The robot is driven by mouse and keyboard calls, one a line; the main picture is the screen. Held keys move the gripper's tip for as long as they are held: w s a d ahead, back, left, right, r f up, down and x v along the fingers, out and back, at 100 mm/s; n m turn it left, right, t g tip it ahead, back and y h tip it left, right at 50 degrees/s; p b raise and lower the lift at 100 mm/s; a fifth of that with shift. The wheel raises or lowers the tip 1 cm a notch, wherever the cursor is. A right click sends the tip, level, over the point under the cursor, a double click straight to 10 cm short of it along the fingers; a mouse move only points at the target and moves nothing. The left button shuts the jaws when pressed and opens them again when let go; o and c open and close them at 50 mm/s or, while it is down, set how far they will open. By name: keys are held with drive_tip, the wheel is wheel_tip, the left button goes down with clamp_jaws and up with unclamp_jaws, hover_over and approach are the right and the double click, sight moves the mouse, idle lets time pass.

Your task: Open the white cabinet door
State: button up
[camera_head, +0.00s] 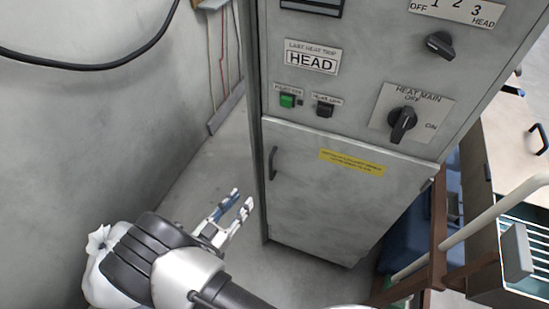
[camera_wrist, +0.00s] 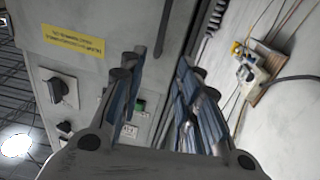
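The pale grey-white cabinet door (camera_head: 325,195) is the lower panel of a tall cabinet and looks closed. Its dark vertical handle (camera_head: 273,163) is near the door's upper left edge. In the wrist view, the dark bar near the top centre (camera_wrist: 163,30) looks like this handle, beyond my fingers. My gripper (camera_head: 241,198) is to the left of the cabinet, lower than the handle and apart from it. Its two fingers are spread with nothing between them. The wrist view shows the open fingers (camera_wrist: 160,95) from behind.
Above the door are a HEAT MAIN knob (camera_head: 402,124), a green button (camera_head: 287,101) and labels. A wall with a black cable (camera_head: 90,66) stands at left. Bare floor lies between wall and cabinet. A brown frame (camera_head: 438,240) and drawer unit (camera_head: 520,250) stand at right.

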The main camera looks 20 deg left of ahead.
sight(270, 166)
drive_tip(key=b+x, duration=0.2)
drive_tip(key=x, duration=1.4)
drive_tip(key=shift+w+d, duration=0.1)
drive_tip(key=shift+w, duration=0.3)
drive_tip(key=shift+c, duration=0.6)
clamp_jaws()
